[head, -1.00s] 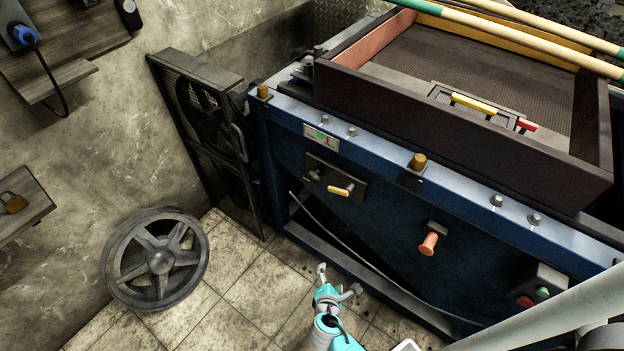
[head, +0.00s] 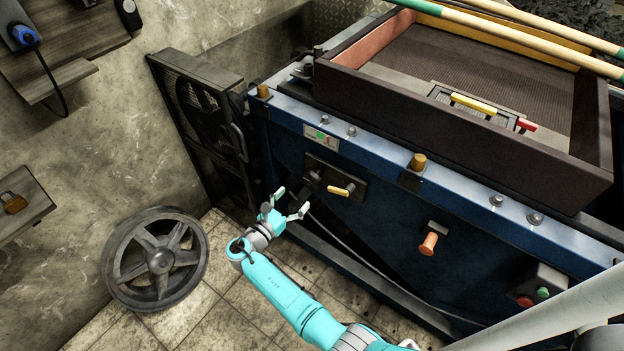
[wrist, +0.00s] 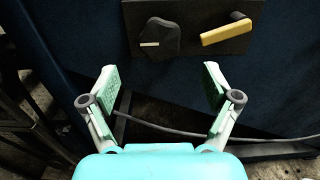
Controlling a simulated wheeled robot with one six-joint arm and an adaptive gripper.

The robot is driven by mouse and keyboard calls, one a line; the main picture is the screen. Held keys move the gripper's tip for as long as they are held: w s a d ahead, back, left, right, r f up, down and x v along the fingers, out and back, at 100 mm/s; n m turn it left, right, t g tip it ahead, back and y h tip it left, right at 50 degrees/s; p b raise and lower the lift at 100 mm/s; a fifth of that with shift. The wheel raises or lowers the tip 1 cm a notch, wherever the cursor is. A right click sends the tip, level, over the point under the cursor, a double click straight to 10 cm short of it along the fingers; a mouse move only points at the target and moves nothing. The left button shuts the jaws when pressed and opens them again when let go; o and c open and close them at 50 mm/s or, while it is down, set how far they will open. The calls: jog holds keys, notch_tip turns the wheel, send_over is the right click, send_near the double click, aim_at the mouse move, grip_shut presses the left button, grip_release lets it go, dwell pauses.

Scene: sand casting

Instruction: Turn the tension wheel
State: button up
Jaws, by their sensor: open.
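A grey spoked wheel (head: 158,262), the only large wheel in view, stands low by the wall at the left in the head view. My gripper (head: 291,203) is to the right of this wheel, in front of the blue machine. Its two fingers are spread with nothing between them. In the wrist view my gripper (wrist: 160,82) points at the machine's front, just below a dark plate. The plate carries a black knob (wrist: 159,38) and a yellow-handled lever (wrist: 226,33). The wheel is out of the wrist view.
The blue machine (head: 400,225) fills the right side, with an orange knob (head: 429,244) and green and red buttons on its front. A dark guard frame (head: 205,125) stands behind the wheel. A grey cable (wrist: 170,132) hangs across the machine's lower front. Tiled floor lies between.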

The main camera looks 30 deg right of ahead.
aim_at(310, 181)
jog(key=x, duration=1)
jog(key=shift+f, duration=0.1)
jog(key=c, duration=1.2)
jog(key=shift+o, duration=0.2)
jog(key=shift+m, duration=0.4)
jog(key=m, duration=0.2)
jog(key=shift+m, duration=2.2)
